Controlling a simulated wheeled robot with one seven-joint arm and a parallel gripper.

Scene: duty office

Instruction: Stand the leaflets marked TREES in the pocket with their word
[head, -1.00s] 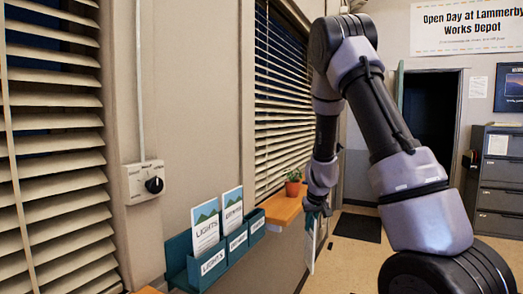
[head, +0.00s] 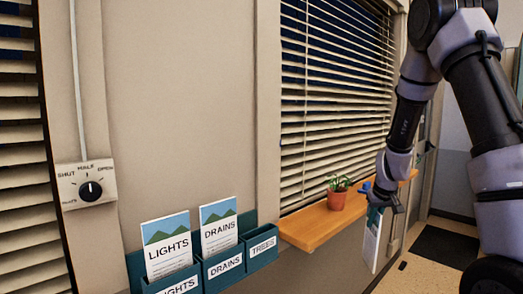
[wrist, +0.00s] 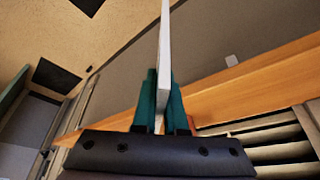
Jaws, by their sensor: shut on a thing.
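The teal wall rack shows three pockets in the head view. Leaflets marked LIGHTS (head: 167,246) stand in the LIGHTS pocket at the left, and leaflets marked DRAINS (head: 219,229) stand in the DRAINS pocket in the middle. The TREES pocket (head: 262,246) at the right looks empty. My gripper (head: 379,200) is shut on a leaflet stack (head: 372,242) hanging below it, right of the rack and in front of the wooden sill. The wrist view shows the stack (wrist: 164,45) edge-on between teal fingers (wrist: 160,95). Its word cannot be read.
A wooden sill (head: 312,226) juts out just right of the rack, below a window with blinds (head: 330,110). A potted plant (head: 337,194) stands on it, close to my gripper. A dial switch (head: 88,187) is on the wall at left. A dark mat (head: 445,250) lies on the floor.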

